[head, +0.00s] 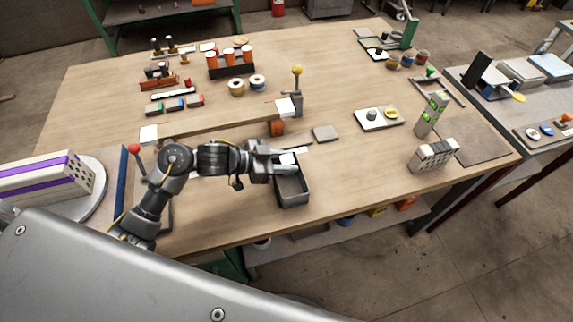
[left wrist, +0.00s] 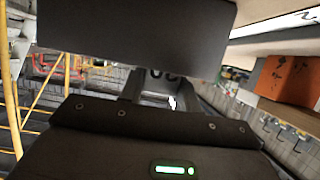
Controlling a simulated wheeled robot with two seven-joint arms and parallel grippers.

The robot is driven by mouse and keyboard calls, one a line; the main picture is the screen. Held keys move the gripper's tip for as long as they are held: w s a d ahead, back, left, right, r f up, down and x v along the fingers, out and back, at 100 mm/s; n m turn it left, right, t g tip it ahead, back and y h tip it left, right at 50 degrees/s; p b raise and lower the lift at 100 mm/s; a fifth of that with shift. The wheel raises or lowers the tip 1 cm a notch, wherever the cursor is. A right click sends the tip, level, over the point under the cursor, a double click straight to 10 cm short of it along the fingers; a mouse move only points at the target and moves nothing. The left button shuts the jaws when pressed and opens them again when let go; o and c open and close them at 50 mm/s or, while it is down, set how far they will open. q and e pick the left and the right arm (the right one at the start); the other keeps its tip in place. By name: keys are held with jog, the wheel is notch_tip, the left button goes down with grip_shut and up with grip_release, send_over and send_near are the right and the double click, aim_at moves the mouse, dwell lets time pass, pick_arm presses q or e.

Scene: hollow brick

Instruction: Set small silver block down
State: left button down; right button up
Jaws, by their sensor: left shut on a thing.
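My left gripper (head: 290,157) is shut on a small, pale silver block (head: 287,159), held at the far end of a dark grey open bin (head: 293,200). The fingers hide part of the block, and I cannot tell whether it touches the bin. In the left wrist view, my left gripper (left wrist: 158,88) reaches away from the camera. Something pale shows only in part between its fingers, and a large dark surface covers the upper part of that view. My right gripper is not in view.
A long wooden beam (head: 215,126) with white blocks at its ends lies behind my arm. An orange block (head: 277,128) is under its right end; a flat grey plate (head: 326,133) lies to the right. The tabletop right of the bin is clear.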

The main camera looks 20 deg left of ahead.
pick_arm(q)
jog(key=shift+d+f, duration=0.2)
jog(key=shift+f, duration=0.6)
jog(key=shift+s+f, duration=0.15)
jog(key=shift+f, duration=0.2)
